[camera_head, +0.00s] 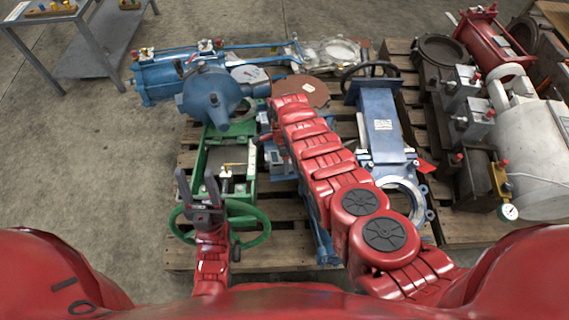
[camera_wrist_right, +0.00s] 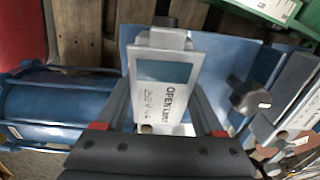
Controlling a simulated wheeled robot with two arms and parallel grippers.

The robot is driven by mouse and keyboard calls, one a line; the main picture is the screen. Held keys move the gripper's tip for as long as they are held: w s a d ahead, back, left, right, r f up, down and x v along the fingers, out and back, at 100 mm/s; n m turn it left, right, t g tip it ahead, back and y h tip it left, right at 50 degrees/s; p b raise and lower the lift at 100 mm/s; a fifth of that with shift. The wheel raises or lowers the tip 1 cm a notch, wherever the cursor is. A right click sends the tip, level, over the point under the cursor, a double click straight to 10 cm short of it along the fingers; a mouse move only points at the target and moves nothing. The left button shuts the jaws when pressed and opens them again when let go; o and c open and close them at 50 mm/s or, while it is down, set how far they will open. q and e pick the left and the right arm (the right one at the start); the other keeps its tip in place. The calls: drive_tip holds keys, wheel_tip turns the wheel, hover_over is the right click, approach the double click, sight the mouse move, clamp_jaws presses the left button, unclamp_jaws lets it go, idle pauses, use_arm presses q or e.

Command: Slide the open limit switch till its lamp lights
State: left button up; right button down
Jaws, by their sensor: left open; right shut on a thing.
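The open limit switch (camera_wrist_right: 165,85) is a grey box in the right wrist view. Its face has a dark teal band and a white label lettered "OPEN LIMIT". My right gripper (camera_wrist_right: 163,95) is shut on it, with a grey finger along each side. I cannot make out a lit lamp on it. In the head view my right arm covers the switch and its own gripper. My left gripper (camera_head: 196,180) is open and empty, its fingers pointing up over the front of the green valve frame (camera_head: 211,155), near the green handwheel (camera_head: 262,225).
A dark knob (camera_wrist_right: 248,96) is right of the switch, and a blue ribbed cylinder (camera_wrist_right: 50,105) is left. The wooden pallet (camera_head: 290,258) also bears a blue gate valve (camera_head: 383,125). Red and grey valves crowd a second pallet at right. Floor at left is clear before a steel table (camera_head: 85,45).

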drive_tip(key=shift+c, duration=0.2)
unclamp_jaws()
drive_tip(key=r+p, duration=0.1)
drive_tip(key=r, duration=0.1)
drive_tip(key=r+p, duration=0.4)
drive_tip(key=shift+w+r, duration=0.25)
drive_tip(key=shift+w, duration=0.05)
wheel_tip(320, 180, up, 11)
drive_tip(key=p, duration=0.3)
drive_tip(key=shift+w+a, duration=0.15)
drive_tip(key=shift+w, duration=0.25)
drive_tip(key=shift+f, duration=0.1)
